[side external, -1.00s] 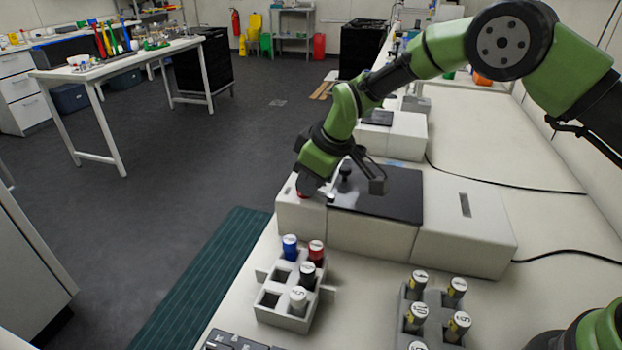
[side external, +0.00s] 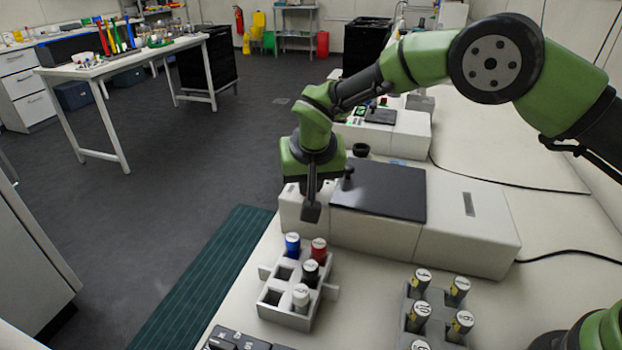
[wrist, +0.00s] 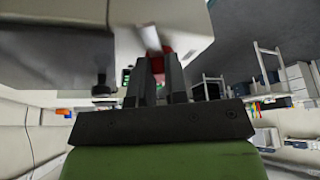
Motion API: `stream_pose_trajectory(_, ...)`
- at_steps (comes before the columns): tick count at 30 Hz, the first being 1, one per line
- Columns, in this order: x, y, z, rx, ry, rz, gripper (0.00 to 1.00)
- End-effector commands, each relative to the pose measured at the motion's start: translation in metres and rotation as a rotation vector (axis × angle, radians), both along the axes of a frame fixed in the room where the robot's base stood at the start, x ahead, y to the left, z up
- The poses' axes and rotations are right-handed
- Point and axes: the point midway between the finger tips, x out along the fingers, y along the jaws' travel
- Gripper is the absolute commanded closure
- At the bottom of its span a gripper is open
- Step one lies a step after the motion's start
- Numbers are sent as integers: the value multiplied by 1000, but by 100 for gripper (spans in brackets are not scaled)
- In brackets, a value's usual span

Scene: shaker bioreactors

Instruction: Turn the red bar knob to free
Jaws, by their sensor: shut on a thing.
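The red bar knob (wrist: 166,49) shows in the wrist view as a small red patch between and beyond my fingertips, against the pale housing. My gripper (wrist: 161,60) is shut on it, and the fingers cover most of it. The knob's exact angle and any position marks cannot be made out.
A grey rack (side external: 290,320) with blue, red, black and white capped vials stands in front of the shaker. Another rack (side external: 405,300) holds several yellow-labelled vials to its right. A second pale device (side external: 405,135) stands behind. The bench right of the shaker is mostly clear.

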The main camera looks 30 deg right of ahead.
Motion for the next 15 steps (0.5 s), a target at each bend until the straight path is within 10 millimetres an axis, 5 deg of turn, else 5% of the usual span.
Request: stream_pose_trajectory(15, 2, 4, 0, 3, 0, -390, 100)
